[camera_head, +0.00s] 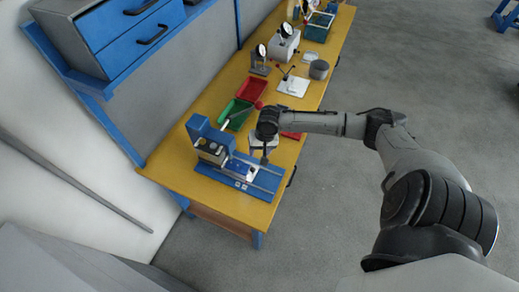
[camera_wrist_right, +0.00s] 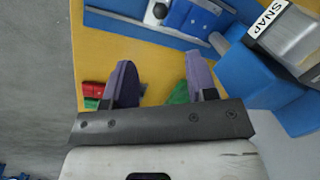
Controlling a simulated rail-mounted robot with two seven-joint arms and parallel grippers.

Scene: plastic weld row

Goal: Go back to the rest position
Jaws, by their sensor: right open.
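My right gripper (camera_head: 265,159) is at the end of my right arm, which reaches in from the right over the near end of the yellow bench (camera_head: 232,203). It is above the blue base plate (camera_head: 240,183) of a fixture with rails. In the right wrist view my right gripper (camera_wrist_right: 161,72) shows two purple fingers spread apart with nothing between them. The blue plate (camera_wrist_right: 135,27) and the yellow bench top lie below and beyond the fingers. My left gripper is not in view.
A blue press-like block (camera_head: 197,128) stands at the fixture's left; a part labelled SNAP (camera_wrist_right: 284,35) shows in the wrist view. A green tray (camera_head: 234,114) and red tray (camera_head: 252,90) lie behind. Several devices line the bench. Open floor (camera_head: 420,90) is at right.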

